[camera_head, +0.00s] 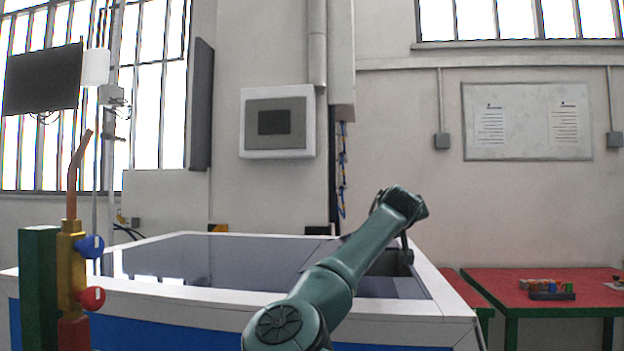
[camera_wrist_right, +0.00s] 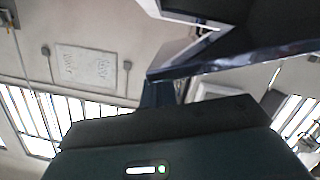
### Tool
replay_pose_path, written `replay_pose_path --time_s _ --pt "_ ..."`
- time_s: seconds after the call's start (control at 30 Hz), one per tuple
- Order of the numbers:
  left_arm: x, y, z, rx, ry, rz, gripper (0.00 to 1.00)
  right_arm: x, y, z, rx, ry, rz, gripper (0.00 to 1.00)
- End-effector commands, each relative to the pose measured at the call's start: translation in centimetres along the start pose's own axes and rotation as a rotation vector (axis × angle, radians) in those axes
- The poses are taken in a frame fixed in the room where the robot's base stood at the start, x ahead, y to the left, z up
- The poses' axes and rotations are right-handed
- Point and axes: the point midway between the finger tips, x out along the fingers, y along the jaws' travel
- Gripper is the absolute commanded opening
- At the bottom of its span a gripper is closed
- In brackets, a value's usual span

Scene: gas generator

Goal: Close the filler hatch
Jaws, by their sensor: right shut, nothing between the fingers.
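A white and blue cabinet (camera_head: 400,308) with a dark glossy top (camera_head: 215,258) fills the middle of the head view. A seam divides the top into a larger left panel and a smaller right part (camera_head: 395,288). I cannot tell for sure which part is the filler hatch. My green right arm crosses the front rim and bends down over the right part. My right gripper (camera_head: 400,260) is low over it, shut and empty; its fingertips are hard to make out and contact cannot be told. In the right wrist view, a dark glossy panel edge (camera_wrist_right: 235,60) lies just beyond the gripper. My left gripper is out of view.
A gold valve fitting with blue and red knobs (camera_head: 72,265) and a green post (camera_head: 40,290) stand at the front left. A red table (camera_head: 535,300) with small coloured items is at the right. A grey wall box (camera_head: 277,122) hangs behind the cabinet.

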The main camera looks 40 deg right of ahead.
Motion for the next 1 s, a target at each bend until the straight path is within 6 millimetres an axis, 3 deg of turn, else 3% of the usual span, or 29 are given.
replay_pose_path --time_s 0.03,0.3,1.0 --pt "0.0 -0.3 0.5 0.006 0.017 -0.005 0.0 0.3 -0.2 1.3 0.03 0.0 -0.007 0.0" --pt "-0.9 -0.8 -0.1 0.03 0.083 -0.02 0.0 0.8 -0.3 3.4 0.131 0.0 -0.032 0.0" --pt "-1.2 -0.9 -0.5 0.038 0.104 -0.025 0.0 0.6 -0.3 3.8 0.158 0.001 -0.039 0.0"
